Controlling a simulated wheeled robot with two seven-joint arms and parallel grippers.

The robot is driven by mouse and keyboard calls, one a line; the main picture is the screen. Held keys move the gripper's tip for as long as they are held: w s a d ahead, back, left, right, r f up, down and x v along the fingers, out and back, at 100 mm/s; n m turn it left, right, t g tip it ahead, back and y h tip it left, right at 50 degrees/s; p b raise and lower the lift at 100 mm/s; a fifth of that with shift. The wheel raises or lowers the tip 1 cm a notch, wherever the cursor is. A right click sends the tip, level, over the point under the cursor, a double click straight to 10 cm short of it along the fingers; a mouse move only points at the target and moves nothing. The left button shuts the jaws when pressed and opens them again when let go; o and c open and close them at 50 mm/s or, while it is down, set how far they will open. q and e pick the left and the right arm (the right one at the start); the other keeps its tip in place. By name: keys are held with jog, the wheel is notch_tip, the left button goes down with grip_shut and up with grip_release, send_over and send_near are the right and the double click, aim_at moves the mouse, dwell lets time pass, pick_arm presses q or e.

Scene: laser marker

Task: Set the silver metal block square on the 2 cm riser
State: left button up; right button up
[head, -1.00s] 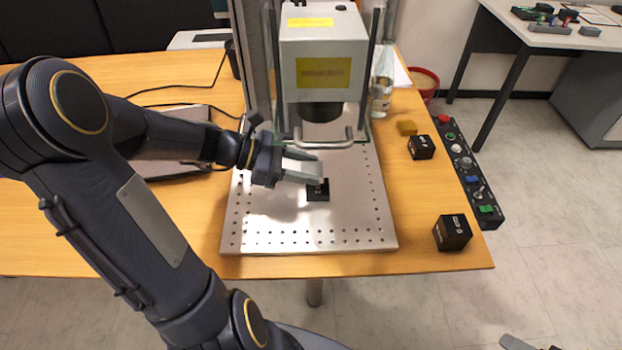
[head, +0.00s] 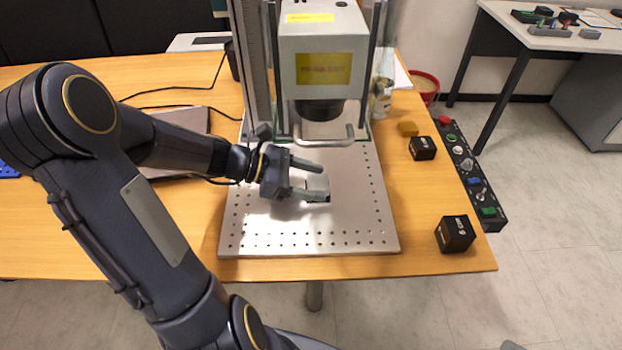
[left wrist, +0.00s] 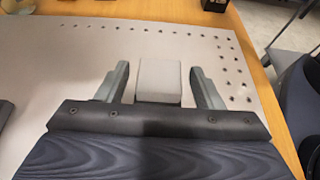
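The silver metal block (head: 318,181) is between the spread fingers of my left gripper (head: 310,180), over the perforated metal plate of the laser marker. In the left wrist view the pale block (left wrist: 160,80) stands between the two fingers (left wrist: 163,88) with a gap on each side, so the gripper is open around it. The near finger hides most of what is under the block. Only a dark sliver of the small black riser (head: 327,200) shows there, and I cannot tell how squarely the block sits. A grey sliver at the bottom right of the head view may be my right gripper.
The laser head (head: 322,70) and its handle stand just behind the gripper. Two black labelled boxes (head: 422,148) (head: 455,233) and a brass-coloured block (head: 407,129) lie on the table right of the plate (head: 300,242). A control panel (head: 470,170) runs along the right edge.

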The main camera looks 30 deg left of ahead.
pick_arm(q)
jog(key=shift+r, duration=0.25)
jog(key=shift+s+a+r, duration=0.15)
jog(key=shift+a, duration=0.2)
jog(key=p+v, duration=0.2)
jog(key=v, duration=0.8)
jog(key=shift+s+a+r, duration=0.15)
jog(key=shift+a, duration=0.05)
jog(key=shift+s+r, duration=0.1)
jog(key=shift+s, duration=0.05)
jog(key=s+d+m+g+y, duration=0.1)
jog(key=s+d+m+y, duration=0.6)
jog(key=m, duration=1.5)
jog(key=s+d+r, duration=0.1)
jog(key=s+d, duration=0.3)
jog(key=d, duration=0.2)
jog(key=shift+m+g+y, duration=0.3)
jog(key=shift+m+y, duration=0.1)
